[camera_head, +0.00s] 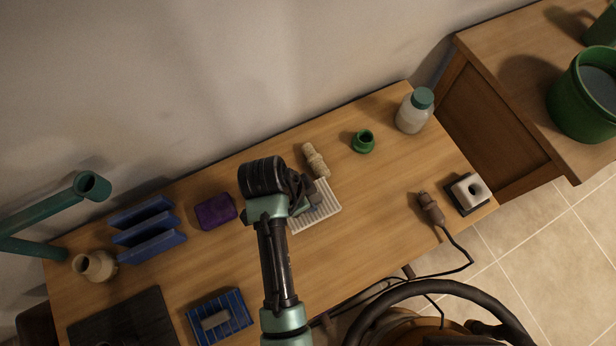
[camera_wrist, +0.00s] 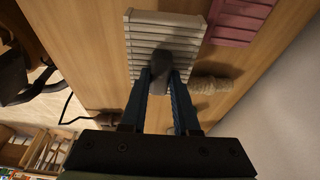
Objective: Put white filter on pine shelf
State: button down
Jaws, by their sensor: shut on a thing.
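The white filter (camera_head: 325,216) is a flat, ribbed, off-white rectangle at the middle of the wooden workbench, partly hidden behind my gripper (camera_head: 300,202) in the head view. In the wrist view the filter (camera_wrist: 165,30) lies at my fingertips (camera_wrist: 160,75), which are close together over its near edge. My gripper is shut on it. A dark rounded piece at the fingertips hides the exact contact. I cannot tell whether the filter touches the bench. I cannot identify the pine shelf for sure; a wooden shelf-like piece (camera_wrist: 35,152) shows at the wrist view's lower left.
A purple block (camera_head: 215,211) and blue rack (camera_head: 147,228) are left. A green pot (camera_head: 363,142) and lidded jar (camera_head: 413,112) are right. A wooden cabinet (camera_head: 510,75) adjoins at right.

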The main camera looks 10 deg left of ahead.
jog(key=shift+f, duration=1.85)
jog(key=shift+f, duration=0.2)
jog(key=c, duration=0.7)
grip_release()
jog(key=shift+r, duration=0.1)
jog(key=shift+o, duration=0.2)
